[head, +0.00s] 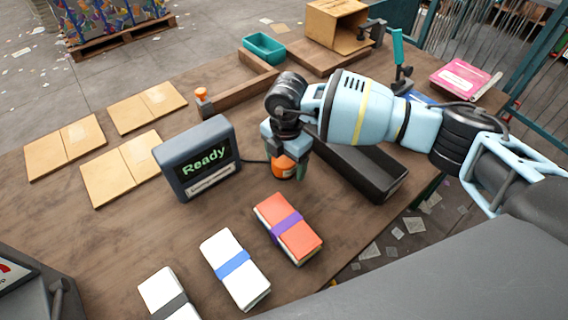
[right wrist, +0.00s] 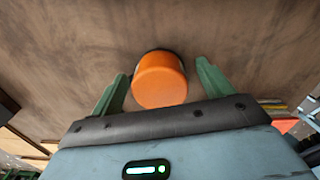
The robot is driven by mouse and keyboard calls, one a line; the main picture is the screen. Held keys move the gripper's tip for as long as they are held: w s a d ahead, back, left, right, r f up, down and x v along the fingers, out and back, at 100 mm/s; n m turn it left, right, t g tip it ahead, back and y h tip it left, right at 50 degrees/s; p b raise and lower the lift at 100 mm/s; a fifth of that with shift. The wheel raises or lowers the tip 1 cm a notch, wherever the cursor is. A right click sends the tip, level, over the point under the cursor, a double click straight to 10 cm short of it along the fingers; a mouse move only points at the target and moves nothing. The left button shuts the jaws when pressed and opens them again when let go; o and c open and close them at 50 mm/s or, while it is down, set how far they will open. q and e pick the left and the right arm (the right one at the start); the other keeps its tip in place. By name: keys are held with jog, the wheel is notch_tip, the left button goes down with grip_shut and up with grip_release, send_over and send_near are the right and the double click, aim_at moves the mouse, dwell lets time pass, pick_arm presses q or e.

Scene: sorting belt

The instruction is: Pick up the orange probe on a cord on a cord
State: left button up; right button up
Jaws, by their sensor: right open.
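The orange probe (head: 284,168) stands on the wooden table, to the right of the dark display box (head: 203,154) that reads "Ready"; a dark cord runs between them. In the right wrist view the probe's round orange top (right wrist: 160,79) lies between the two green fingers. My right gripper (head: 288,172) is right at the probe in the head view and hides part of it. My right gripper (right wrist: 158,88) is open, with a gap showing on each side of the probe. My left gripper is not in view.
Banded bundles, one orange (head: 289,229) and one white with a blue band (head: 236,268), lie in front. A dark open tray (head: 372,176) sits right of the probe. Flat cardboard pieces (head: 123,168) lie at left. A teal bin (head: 264,48) stands at the back.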

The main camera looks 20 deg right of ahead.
aim_at(286, 158)
jog(key=c, duration=1.1)
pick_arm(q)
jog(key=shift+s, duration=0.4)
pick_arm(e)
jog(key=shift+c, duration=0.2)
jog(key=shift+r, duration=0.2)
